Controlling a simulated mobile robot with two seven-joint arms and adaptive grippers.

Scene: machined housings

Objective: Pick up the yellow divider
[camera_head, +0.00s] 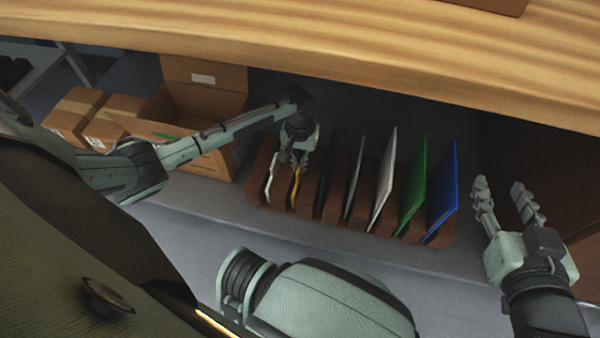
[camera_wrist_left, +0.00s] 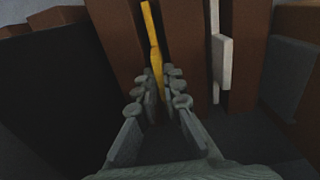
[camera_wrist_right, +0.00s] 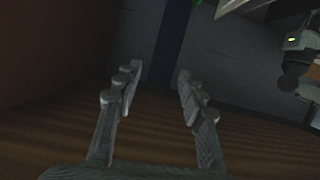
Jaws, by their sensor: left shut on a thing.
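The yellow divider (camera_head: 296,186) stands upright in a slot of a brown rack (camera_head: 283,209), second from the left in the head view. My left gripper (camera_head: 297,160) is over it with its fingers closed on its upper part. In the left wrist view the yellow divider (camera_wrist_left: 155,50) runs between the fingertips of my left gripper (camera_wrist_left: 160,82), with rack blocks on both sides. My right gripper (camera_head: 505,190) is open and empty to the right of the rack; it also shows in the right wrist view (camera_wrist_right: 153,80).
A white divider (camera_head: 272,178) stands just left of the yellow one. To its right are dark, grey, white (camera_head: 384,185), green (camera_head: 413,190) and blue (camera_head: 442,195) dividers. Cardboard boxes (camera_head: 205,100) stand at left. A wooden top (camera_head: 350,55) overhangs the shelf.

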